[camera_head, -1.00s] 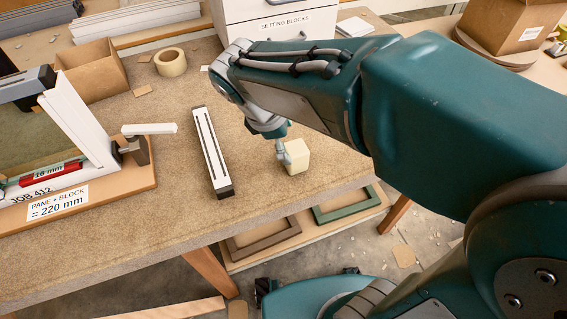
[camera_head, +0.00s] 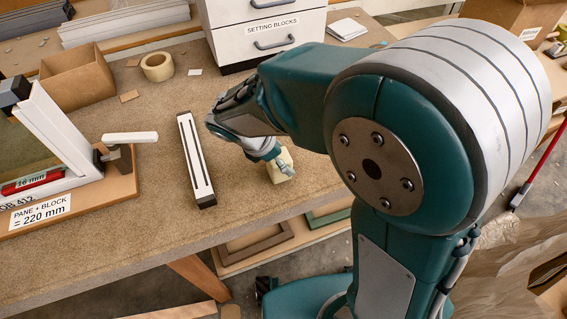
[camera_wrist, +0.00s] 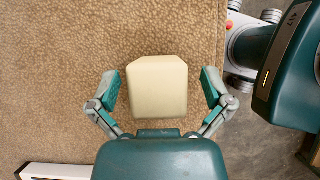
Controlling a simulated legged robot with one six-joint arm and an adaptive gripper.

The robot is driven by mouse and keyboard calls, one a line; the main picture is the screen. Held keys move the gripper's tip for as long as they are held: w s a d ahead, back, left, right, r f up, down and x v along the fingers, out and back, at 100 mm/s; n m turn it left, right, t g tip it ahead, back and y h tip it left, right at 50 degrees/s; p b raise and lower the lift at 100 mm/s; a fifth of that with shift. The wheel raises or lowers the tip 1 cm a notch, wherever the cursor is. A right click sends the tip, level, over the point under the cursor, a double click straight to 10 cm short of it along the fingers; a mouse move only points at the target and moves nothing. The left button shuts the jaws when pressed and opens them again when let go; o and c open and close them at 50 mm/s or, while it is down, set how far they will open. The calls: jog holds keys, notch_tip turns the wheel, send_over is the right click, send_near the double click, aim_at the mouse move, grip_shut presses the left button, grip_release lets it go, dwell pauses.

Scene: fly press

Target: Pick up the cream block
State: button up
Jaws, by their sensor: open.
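The cream block (camera_head: 281,166) stands on the bench near its front edge, partly hidden by my gripper in the head view. In the wrist view the cream block (camera_wrist: 157,87) lies between the two fingers of my gripper (camera_wrist: 158,92), with a gap on each side. The fingers are open and apart from the block. In the head view my gripper (camera_head: 283,168) is right at the block.
A white slotted bar (camera_head: 195,160) lies left of the block. A fly press with a white lever (camera_head: 130,137) stands at the left. A tape roll (camera_head: 158,67), a cardboard box (camera_head: 78,75) and a setting-blocks drawer unit (camera_head: 268,30) are behind. Frames (camera_head: 255,243) lie below the bench.

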jog(key=shift+w+f, duration=0.1)
jog(key=shift+f, duration=0.5)
jog(key=shift+a+f, duration=0.15)
jog(key=shift+f, duration=0.15)
jog(key=shift+a, duration=0.3)
jog(key=shift+d, duration=0.6)
jog(key=c, duration=1.2)
jog(key=shift+c, duration=0.2)
jog(key=shift+a, duration=0.25)
